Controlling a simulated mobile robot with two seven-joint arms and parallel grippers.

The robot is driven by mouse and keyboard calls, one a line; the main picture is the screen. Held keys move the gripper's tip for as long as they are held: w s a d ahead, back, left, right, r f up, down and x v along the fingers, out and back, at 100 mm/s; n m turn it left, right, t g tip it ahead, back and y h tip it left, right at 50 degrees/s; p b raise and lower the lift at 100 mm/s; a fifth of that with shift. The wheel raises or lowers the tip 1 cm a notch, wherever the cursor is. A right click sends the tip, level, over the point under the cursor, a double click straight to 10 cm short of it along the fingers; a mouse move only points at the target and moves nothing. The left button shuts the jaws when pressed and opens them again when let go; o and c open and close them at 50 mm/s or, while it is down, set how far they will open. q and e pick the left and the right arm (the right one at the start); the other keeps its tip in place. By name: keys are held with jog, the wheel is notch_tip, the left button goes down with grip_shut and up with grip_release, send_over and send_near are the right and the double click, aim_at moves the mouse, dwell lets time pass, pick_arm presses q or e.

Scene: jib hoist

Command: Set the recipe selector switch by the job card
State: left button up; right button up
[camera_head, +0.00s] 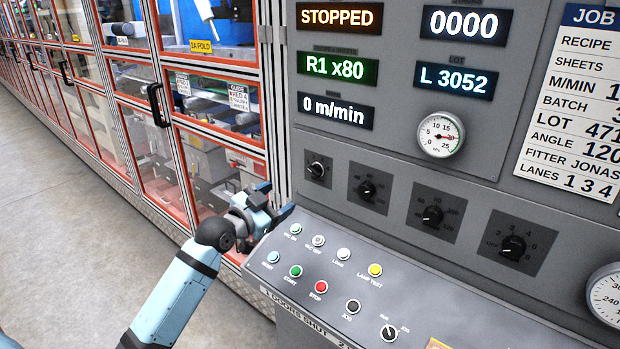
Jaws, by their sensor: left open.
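Several black rotary knobs sit in a row on the grey panel: a small one at the left (317,170), a second (367,190), a third (432,215) and a fourth (512,247). Their labels are too small to tell which is the recipe selector. The job card (575,100) at the right is cut off by the picture edge, and its recipe value is hidden. A green display (338,68) reads R1 x80. My left gripper (278,199) is open and empty, left of and below the leftmost knob, apart from it. My right gripper is out of view.
A sloping console (400,270) with several coloured buttons juts out below the knobs. A display (340,17) reads STOPPED. A pressure gauge (441,134) sits above the knobs. Red-framed machine doors (160,150) line the left; the grey floor (80,240) there is clear.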

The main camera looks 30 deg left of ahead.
aim_at(313, 171)
pick_arm(q)
jog(key=w+p, duration=0.1)
jog(key=w, duration=0.8)
jog(key=w+r+p, duration=0.1)
jog(key=w, duration=0.4)
jog(key=shift+d+p, duration=0.35)
jog(key=shift+s, duration=0.1)
jog(key=c, duration=0.9)
